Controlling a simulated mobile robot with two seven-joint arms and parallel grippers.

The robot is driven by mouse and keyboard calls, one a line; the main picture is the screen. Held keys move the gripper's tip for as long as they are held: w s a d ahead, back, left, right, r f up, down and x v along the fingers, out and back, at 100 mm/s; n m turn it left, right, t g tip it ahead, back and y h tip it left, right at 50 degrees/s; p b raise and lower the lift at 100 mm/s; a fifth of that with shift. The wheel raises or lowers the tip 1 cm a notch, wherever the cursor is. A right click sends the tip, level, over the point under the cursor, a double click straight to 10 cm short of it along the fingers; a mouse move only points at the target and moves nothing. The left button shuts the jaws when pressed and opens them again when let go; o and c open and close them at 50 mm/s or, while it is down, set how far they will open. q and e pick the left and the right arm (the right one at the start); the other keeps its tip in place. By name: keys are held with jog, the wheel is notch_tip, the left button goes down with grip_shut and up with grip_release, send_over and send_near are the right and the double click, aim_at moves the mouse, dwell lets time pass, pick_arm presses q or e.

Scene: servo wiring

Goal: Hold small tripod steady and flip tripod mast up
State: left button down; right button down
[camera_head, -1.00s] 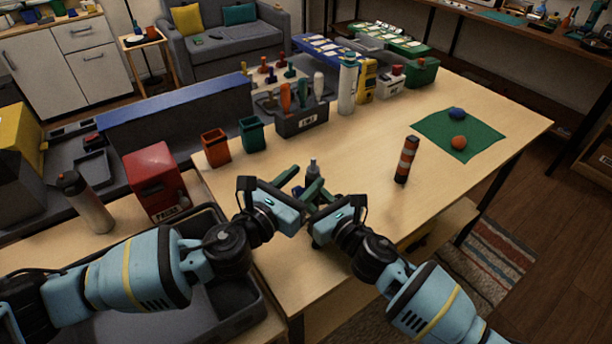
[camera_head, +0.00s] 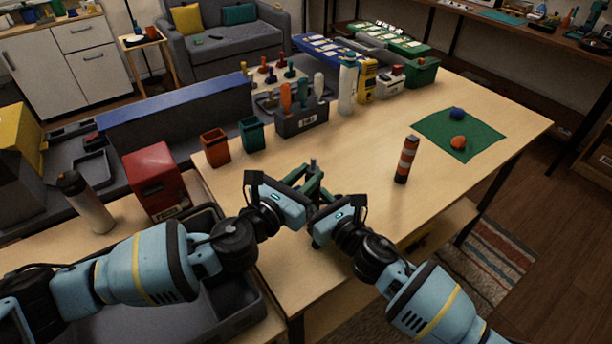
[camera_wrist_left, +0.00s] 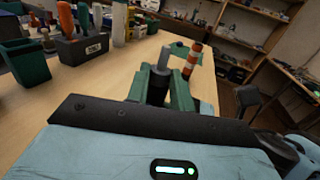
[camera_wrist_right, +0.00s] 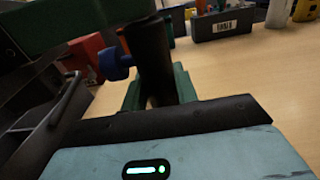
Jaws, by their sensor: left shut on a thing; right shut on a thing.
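The small tripod is mostly hidden by my grippers; its grey mast top (camera_head: 313,163) stands up between them in the head view. In the left wrist view the grey mast (camera_wrist_left: 163,57) rises from a dark body between the green fingers of my left gripper (camera_wrist_left: 160,90). The right wrist view shows a dark upright post of the tripod (camera_wrist_right: 151,55) with a blue knob (camera_wrist_right: 115,63). My right gripper (camera_wrist_right: 157,95) is shut on this post. My left gripper (camera_head: 308,180) is shut on the upper part. The tripod's feet are hidden.
An orange-banded cylinder (camera_head: 407,159) stands to the right of the grippers. Orange (camera_head: 215,148) and green (camera_head: 252,134) bins and a tool holder (camera_head: 300,122) stand behind. The table between is clear.

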pick_arm(q)
notch_tip(320, 180, up, 13)
pick_arm(e)
jog(key=shift+f, duration=0.1)
jog(key=shift+d, duration=0.1)
dwell(0.3)
pick_arm(q)
jog(key=c, duration=1.5)
grip_release()
jog(key=o, duration=0.3)
jog(key=shift+f, duration=0.2)
jog(key=shift+s, duration=0.1)
jog(key=v, duration=1.2)
pick_arm(e)
jog(key=c, duration=1)
grip_release()
